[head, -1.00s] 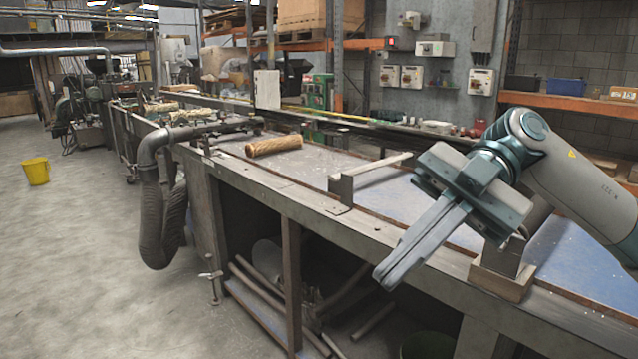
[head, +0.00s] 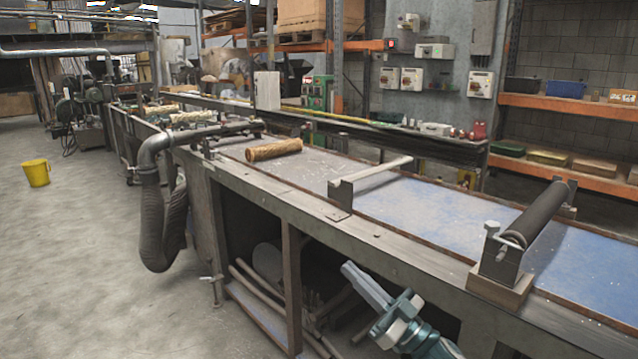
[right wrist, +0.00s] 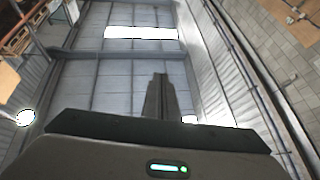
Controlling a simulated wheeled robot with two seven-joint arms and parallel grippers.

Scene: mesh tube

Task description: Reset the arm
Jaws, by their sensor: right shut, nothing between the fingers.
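My right gripper (head: 366,285) shows low in the head view, in front of the workbench's open underside and below the bench top. Its fingers are together, point up and to the left, and hold nothing. In the right wrist view the closed fingers (right wrist: 160,98) stand out against the roof and walls of the hall. My left gripper is not in the head view. On the bench (head: 290,205), a dark mesh tube (head: 540,213) lies on a holder (head: 497,265) with a wooden base at the right end.
A wooden roll (head: 274,150) lies on the blue bench top. A bracket with a pale bar (head: 372,172) stands mid-bench. Loose pipes lie under the bench. A yellow bucket (head: 37,172) stands on the open floor at left. Orange shelving (head: 560,106) is at back right.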

